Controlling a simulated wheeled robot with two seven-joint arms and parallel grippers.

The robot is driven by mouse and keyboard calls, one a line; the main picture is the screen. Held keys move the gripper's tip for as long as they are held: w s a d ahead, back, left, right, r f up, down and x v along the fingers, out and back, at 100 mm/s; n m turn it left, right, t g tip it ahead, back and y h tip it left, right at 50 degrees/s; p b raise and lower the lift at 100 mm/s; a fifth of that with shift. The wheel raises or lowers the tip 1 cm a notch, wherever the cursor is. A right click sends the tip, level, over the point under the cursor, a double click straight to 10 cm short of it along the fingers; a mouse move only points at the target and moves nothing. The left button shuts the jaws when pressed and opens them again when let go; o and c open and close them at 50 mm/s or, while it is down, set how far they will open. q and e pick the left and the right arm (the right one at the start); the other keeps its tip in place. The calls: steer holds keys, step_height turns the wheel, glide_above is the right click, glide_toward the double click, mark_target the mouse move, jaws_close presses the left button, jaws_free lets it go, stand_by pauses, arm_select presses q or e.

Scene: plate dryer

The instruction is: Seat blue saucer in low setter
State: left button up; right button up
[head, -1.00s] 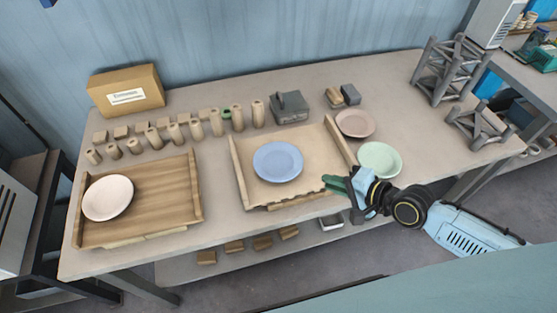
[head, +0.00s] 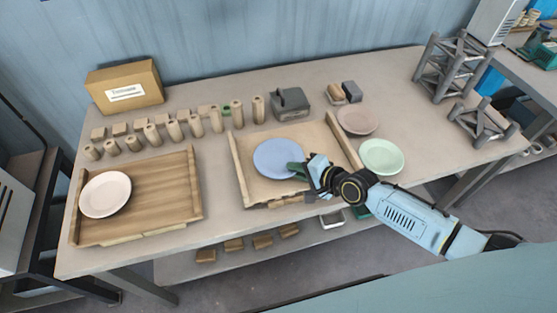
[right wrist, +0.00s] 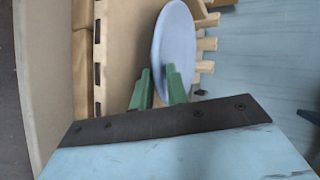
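The blue saucer (head: 276,158) lies in the middle wooden tray (head: 239,172). My right gripper (head: 296,170) reaches in from the right, at the saucer's right rim. In the right wrist view the green fingertips (right wrist: 158,86) stand apart, with the rim of the saucer (right wrist: 174,45) between them; firm contact on both sides does not show. A low grey rack (head: 484,124), which looks like the low setter, stands at the table's right end with no saucer in it. My left gripper is not in view.
A taller grey rack (head: 447,66) stands behind the low one. A green saucer (head: 382,157) and a brown saucer (head: 357,120) lie right of the middle tray. A left wooden tray (head: 170,190) holds a white saucer (head: 105,194). Several wooden pegs line the back.

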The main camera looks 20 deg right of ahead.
jaws_close()
